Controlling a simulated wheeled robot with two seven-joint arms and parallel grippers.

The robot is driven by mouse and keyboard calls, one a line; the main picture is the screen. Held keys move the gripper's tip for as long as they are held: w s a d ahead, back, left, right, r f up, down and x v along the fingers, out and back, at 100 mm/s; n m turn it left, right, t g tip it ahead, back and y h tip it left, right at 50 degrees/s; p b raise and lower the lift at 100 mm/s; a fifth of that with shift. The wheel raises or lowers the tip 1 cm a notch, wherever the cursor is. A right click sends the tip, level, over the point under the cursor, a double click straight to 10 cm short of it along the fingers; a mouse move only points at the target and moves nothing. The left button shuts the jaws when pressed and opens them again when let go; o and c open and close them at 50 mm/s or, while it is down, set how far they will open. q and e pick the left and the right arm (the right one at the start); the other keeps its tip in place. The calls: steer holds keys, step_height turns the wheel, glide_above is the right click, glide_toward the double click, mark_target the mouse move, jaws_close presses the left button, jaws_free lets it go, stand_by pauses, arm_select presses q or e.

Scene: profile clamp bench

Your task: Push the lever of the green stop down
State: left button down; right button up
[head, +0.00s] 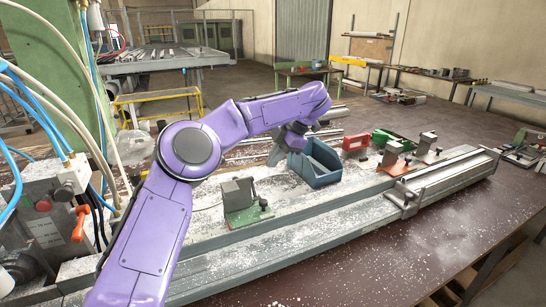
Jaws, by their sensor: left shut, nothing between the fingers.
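The green stop (240,218) has a grey block on a green base and sits on the near left part of the pale, dusty bench rail. My right gripper is not in view.
A blue open bin (315,166) stands right of the gripper. Further right are a red-handled item (355,143), an orange-based stop (394,164) and a red-based stop (426,155). A long metal profile (445,177) lies along the bench. Hoses and a control box (50,215) crowd the left.

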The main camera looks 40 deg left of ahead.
arm_select(q)
glide_toward(253, 188)
steer(key=s+f, duration=0.1)
steer(key=s, duration=0.1)
steer(key=a+f, duration=0.1)
steer(key=w+a+f+p, duration=0.1)
steer(key=a, duration=0.1)
steer(key=shift+a+f, duration=0.25)
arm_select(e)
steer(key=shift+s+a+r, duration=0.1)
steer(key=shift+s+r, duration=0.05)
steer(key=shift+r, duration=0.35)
arm_select(q)
steer(key=shift+r, duration=0.1)
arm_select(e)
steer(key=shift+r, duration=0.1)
